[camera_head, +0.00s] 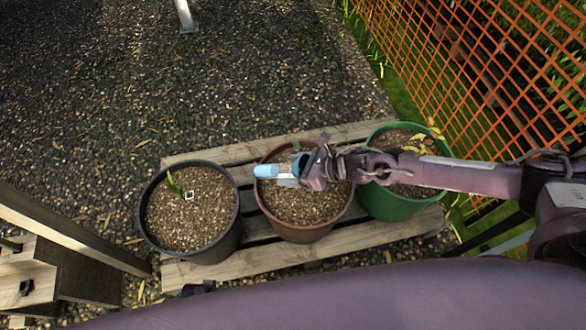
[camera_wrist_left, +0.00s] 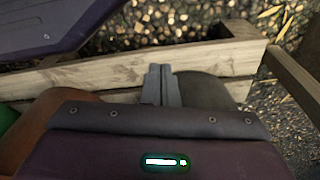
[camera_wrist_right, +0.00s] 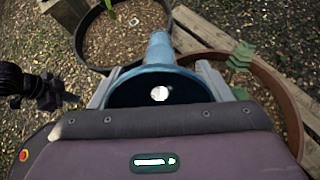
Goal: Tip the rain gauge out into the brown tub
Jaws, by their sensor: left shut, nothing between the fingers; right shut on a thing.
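The rain gauge, a light blue piece (camera_head: 266,171), is held over the brown tub (camera_head: 303,234) in the head view. It lies about level, its narrow blue end pointing left towards the tub's left rim. My right gripper (camera_head: 290,172) is shut on it. In the right wrist view the gauge (camera_wrist_right: 159,50) sits between the fingers, its wide dark opening with a bright spot facing the camera. Whether anything is inside or pouring out cannot be told. The brown tub holds gravelly soil. My left gripper (camera_wrist_left: 161,84) is shut and empty near the pallet's edge boards.
A black pot (camera_head: 148,222) with a green sprout stands left of the brown tub. A green pot (camera_head: 395,208) with a yellowish plant stands right, partly under my right arm. All stand on a wooden pallet (camera_head: 375,236). An orange mesh fence (camera_head: 480,70) stands at the right.

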